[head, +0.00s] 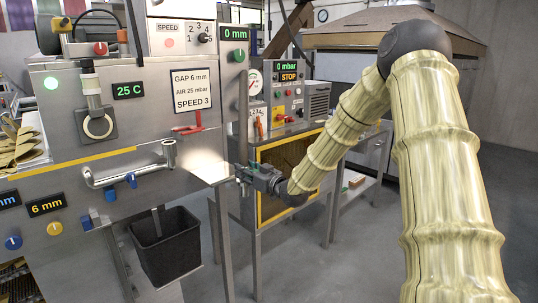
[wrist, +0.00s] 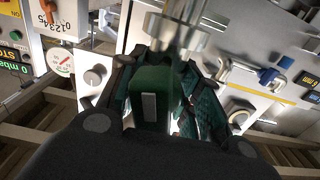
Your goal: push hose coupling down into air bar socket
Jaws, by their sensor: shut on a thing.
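My gripper (head: 248,178) is at the right end of the machine, beside a bright metal ledge. In the wrist view my gripper (wrist: 172,62) is shut on a silvery round piece, which appears to be the hose coupling (wrist: 180,35); the dark green fingers hide its lower part. A bent silver pipe, likely the air bar (head: 125,177), runs along the machine front to the left of my gripper. Its upturned end, likely the socket (head: 169,150), stands apart from my gripper. The pipe also shows in the wrist view (wrist: 235,73).
A thin upright post (head: 243,120) rises by my gripper. A black bin (head: 165,245) hangs below. A yellow-edged cabinet (head: 285,170) stands behind my gripper. The floor at right is clear.

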